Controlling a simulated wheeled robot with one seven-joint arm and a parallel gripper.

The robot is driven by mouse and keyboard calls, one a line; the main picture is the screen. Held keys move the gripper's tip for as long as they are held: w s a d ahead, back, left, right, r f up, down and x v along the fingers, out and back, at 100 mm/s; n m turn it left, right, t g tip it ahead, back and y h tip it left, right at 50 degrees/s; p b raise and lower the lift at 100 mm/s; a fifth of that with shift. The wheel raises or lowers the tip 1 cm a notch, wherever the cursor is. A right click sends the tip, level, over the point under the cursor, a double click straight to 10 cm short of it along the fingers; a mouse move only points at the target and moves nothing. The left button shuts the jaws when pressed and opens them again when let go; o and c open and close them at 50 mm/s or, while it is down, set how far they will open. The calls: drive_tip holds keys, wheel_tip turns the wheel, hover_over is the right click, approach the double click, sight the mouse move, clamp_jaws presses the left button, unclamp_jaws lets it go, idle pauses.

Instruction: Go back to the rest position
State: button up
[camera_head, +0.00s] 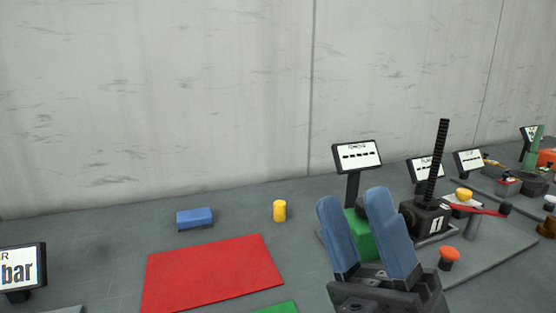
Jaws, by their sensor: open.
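My gripper (357,225) is at the lower right of the head view, with its two blue fingers pointing up and spread apart. It is open, and nothing shows held between the fingers. Behind it, partly hidden by the fingers, is a green block (358,237). I cannot tell how far the gripper is from the block.
A red mat (212,272), a blue block (194,218) and a yellow cylinder (279,211) are on the grey surface to the left. An orange-topped button (449,254) stands right of the gripper. Sign displays (357,155) and more jacks line the right. A concrete wall (160,90) is behind.

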drive_tip(key=s+d+f+m+h, duration=0.4)
drive_tip(key=s+f+m+h, duration=0.3)
drive_tip(key=f+m+h, duration=0.4)
drive_tip(key=s+d+f+m+h, duration=0.3)
drive_tip(key=s+f+m+h, duration=0.3)
drive_tip(key=m+h, duration=0.45)
drive_tip(key=s+d+f+m+g, duration=0.2)
drive_tip(key=s+d+f+g, duration=0.1)
drive_tip(key=s, duration=0.5)
drive_tip(key=s+d+f+m+g+y, duration=0.1)
drive_tip(key=s+d+f+m+g, duration=0.2)
drive_tip(key=s, duration=0.5)
drive_tip(key=shift+d+f+g, duration=0.55)
drive_tip(key=shift+f+g, duration=0.1)
drive_tip(key=shift+g, duration=0.05)
